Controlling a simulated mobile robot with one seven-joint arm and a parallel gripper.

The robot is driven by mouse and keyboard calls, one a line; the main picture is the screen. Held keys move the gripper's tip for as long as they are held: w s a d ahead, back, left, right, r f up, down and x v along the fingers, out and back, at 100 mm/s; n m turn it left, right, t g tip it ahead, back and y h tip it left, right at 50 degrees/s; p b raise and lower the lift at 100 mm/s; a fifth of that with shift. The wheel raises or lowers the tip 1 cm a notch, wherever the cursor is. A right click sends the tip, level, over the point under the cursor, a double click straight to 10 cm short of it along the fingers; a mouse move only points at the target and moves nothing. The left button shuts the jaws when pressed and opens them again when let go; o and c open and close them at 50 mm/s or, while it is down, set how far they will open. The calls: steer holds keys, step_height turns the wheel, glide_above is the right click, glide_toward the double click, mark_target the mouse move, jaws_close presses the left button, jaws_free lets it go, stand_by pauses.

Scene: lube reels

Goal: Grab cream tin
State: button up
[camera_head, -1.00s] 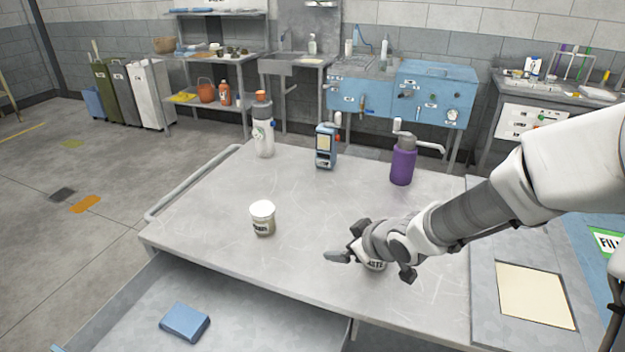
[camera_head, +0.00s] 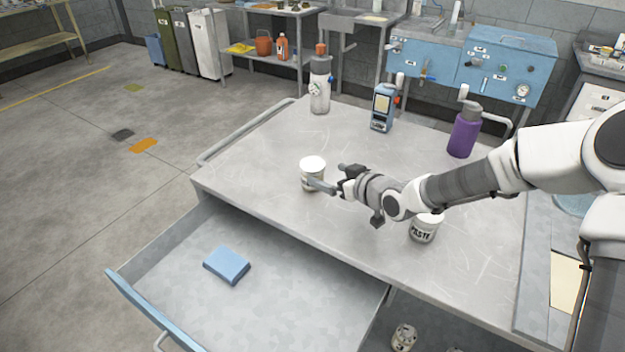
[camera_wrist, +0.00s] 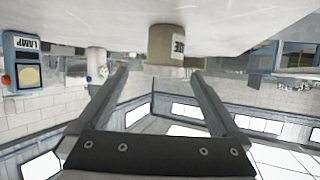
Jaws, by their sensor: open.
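The cream-coloured tin (camera_head: 313,176) with a white lid stands upright on the grey cart top (camera_head: 262,160), left of my gripper (camera_head: 335,188). In the wrist view, which is upside down, the tin (camera_wrist: 166,46) is ahead between the fingertips, its label partly cut off. My gripper (camera_wrist: 160,73) is open and empty, low over the cart top, with its fingers pointing at the tin. In the head view a finger overlaps the tin's lower part; I cannot tell whether it touches. A second white tin (camera_head: 424,229), labelled PASTE, stands right of the gripper beneath my arm.
A white bottle with an orange cap (camera_head: 320,92), a blue device (camera_head: 382,108) and a purple bottle (camera_head: 463,134) stand along the far side. An open drawer (camera_head: 300,300) below the front edge holds a blue block (camera_head: 227,264). The cart top's left part is clear.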

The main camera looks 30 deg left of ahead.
mark_target(320, 175)
steer(key=x, duration=0.2)
steer(key=shift+w+a+f, duration=0.1)
steer(key=shift+a, duration=0.15)
steer(key=a+f, duration=0.1)
steer(key=w+a+f, duration=0.1)
steer(key=a, duration=0.1)
steer(key=shift+a, duration=0.2)
steer(key=shift+w+a+f, duration=0.25)
steer(key=shift+a, duration=0.2)
steer(key=c, duration=1.5)
steer(key=shift+c, duration=0.3)
steer(key=shift+r, duration=0.2)
